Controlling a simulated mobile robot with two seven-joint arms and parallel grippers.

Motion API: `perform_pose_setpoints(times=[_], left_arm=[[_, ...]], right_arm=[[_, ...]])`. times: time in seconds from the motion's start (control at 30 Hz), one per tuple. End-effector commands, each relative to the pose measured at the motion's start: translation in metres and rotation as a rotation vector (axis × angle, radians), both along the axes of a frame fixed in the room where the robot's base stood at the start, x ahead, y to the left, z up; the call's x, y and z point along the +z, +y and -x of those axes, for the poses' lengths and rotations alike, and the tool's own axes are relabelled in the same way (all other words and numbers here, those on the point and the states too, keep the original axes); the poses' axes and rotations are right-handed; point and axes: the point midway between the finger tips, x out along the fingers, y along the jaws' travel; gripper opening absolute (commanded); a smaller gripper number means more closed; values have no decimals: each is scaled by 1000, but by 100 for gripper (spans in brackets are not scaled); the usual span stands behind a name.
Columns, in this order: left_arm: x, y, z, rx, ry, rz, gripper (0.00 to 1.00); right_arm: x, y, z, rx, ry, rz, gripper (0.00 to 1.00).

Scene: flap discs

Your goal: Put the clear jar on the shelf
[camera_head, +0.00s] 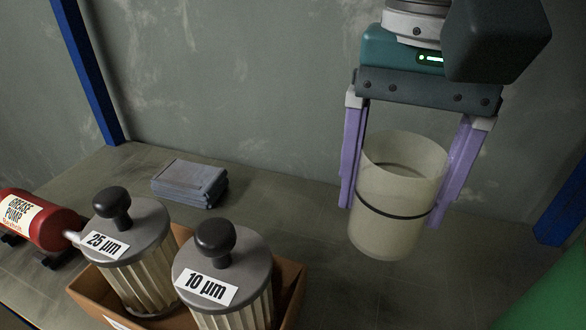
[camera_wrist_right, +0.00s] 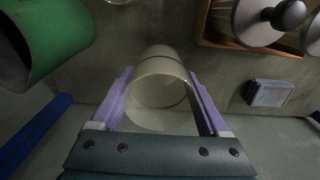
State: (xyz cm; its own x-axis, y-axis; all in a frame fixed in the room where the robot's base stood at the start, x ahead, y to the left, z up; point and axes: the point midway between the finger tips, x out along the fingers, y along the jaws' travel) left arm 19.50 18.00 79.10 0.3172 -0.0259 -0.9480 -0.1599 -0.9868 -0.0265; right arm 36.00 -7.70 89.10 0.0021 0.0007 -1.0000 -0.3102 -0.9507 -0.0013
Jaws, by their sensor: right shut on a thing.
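The clear jar (camera_head: 399,190) is an open-topped, translucent cylinder with a dark ring around its middle. My right gripper (camera_head: 396,208) is shut on it, with a purple finger against each side. The jar is upright or nearly so, over the right part of the grey shelf (camera_head: 300,280); I cannot tell whether its base touches the surface. In the right wrist view the jar (camera_wrist_right: 158,85) sits between the fingers of the gripper (camera_wrist_right: 160,100), its open mouth towards the camera. My left gripper is not in view.
A cardboard box (camera_head: 93,293) holds two lidded filter canisters, marked 25 µm (camera_head: 130,245) and 10 µm (camera_head: 225,275). A red grease pump (camera_head: 35,218) lies at far left. Folded grey cloths (camera_head: 190,183) lie near the wall. A green cylinder (camera_head: 555,295) is at right, blue posts (camera_head: 88,75) at the sides.

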Motion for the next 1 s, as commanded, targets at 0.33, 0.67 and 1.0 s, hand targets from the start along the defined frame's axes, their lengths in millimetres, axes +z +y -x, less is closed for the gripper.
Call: perform_pose_setpoints(times=[0.33, 0.67, 1.0], left_arm=[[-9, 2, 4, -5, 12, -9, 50], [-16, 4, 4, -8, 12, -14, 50], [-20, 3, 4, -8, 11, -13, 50]], right_arm=[[-56, 0, 1, 0, 3, 0, 22], [-94, 0, 1, 1, 2, 0, 22], [-98, 0, 0, 1, -1, 1, 22]])
